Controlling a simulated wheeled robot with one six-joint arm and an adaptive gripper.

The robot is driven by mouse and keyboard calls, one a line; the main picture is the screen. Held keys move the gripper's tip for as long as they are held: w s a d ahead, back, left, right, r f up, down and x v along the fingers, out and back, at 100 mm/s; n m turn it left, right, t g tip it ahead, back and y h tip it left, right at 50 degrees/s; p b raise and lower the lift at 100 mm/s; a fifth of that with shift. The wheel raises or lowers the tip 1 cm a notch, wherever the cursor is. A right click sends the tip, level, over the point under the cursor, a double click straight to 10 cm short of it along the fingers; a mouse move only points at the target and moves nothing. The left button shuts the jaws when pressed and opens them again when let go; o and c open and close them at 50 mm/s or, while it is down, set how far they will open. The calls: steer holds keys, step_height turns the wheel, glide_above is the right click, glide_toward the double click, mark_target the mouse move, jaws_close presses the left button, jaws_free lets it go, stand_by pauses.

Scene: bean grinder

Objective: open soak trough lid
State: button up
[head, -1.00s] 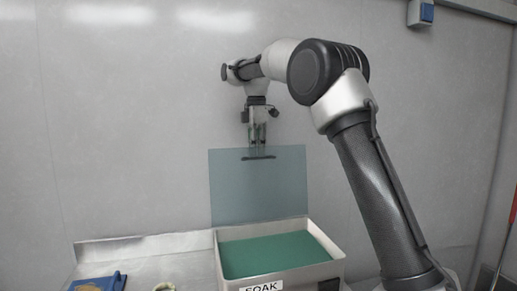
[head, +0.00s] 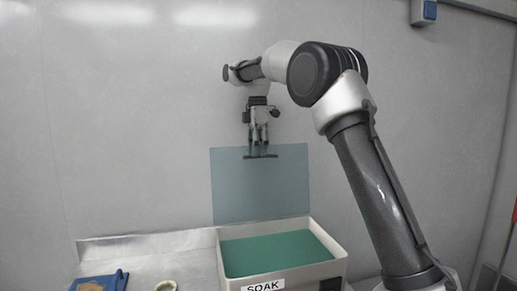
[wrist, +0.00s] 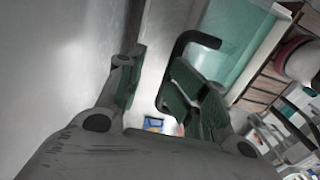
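The soak trough (head: 338,262) is a pale box with a "SOAK" label and a green inside, at the bottom middle of the head view. Its translucent blue-green lid (head: 260,190) stands upright at the back edge, so the trough is uncovered. A dark bar handle (head: 262,157) sits near the lid's upper edge; it also shows in the wrist view (wrist: 181,58). My gripper (head: 258,154) is at this handle. In the wrist view its green-padded fingers (wrist: 158,92) are apart, with the handle between them, nearer the right finger. Contact is unclear.
A blue item (head: 98,282) and a pale yellow ring (head: 166,286) lie on the metal counter (head: 145,248) left of the trough. A grey wall (head: 130,130) rises close behind the lid.

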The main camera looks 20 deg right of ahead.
step_height(320, 180, down, 2)
steer(key=shift+s+a, duration=0.1)
step_height(320, 180, up, 9)
steer(key=shift+w+r, duration=0.2)
steer(key=shift+w, duration=0.05)
